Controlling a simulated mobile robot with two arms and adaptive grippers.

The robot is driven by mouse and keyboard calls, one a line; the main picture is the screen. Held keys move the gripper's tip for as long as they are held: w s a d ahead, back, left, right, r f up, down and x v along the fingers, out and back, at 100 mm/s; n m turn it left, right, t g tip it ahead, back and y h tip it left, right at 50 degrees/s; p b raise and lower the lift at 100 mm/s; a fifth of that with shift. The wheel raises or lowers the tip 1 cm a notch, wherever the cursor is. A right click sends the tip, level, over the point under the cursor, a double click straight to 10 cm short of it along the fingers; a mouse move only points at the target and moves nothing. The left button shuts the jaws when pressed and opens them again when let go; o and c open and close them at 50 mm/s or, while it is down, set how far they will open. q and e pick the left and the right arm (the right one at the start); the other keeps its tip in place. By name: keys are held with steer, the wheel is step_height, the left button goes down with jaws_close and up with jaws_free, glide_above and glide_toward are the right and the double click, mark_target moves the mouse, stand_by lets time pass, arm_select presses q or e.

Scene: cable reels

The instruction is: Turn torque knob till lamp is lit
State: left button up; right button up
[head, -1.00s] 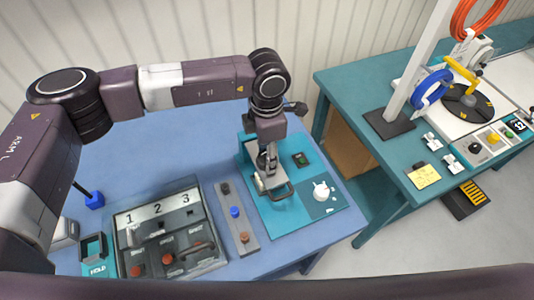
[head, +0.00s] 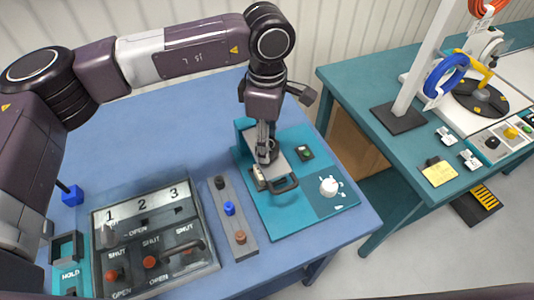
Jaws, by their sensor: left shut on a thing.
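A teal panel (head: 282,222) lies on the right end of the blue bench. A white knob (head: 329,187), which looks like the torque knob, sits on its darker right part with white marks around it. A small dark box with a green top (head: 305,153), perhaps the lamp, is behind the knob; I cannot tell whether it is lit. My left gripper (head: 266,156) points down at the panel's left part, apart from the knob. It is shut on part of a grey device with a dark loop handle (head: 284,185); its fingers hide the held part. My right gripper is out of view.
Left of the panel are a grey strip with black, blue and orange buttons (head: 229,209) and a numbered switch box (head: 153,285). A teal table (head: 372,165) with a reel and a white post stands to the right, across a gap.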

arm_select(q)
steer(key=m+b, duration=0.2)
steer(key=b, duration=0.1)
steer(key=shift+f+m, duration=0.25)
steer(key=shift+m, duration=0.05)
steer(key=shift+r+m+b, duration=0.1)
steer(key=shift+m+b, duration=0.8)
steer(key=shift+m, duration=0.2)
steer(key=shift+r+m+b, duration=0.15)
steer(key=shift+m+b, duration=0.35)
steer(key=shift+m, duration=0.1)
steer(key=o, duration=1.1)
steer(key=shift+o, duration=0.3)
steer(key=shift+r, duration=0.1)
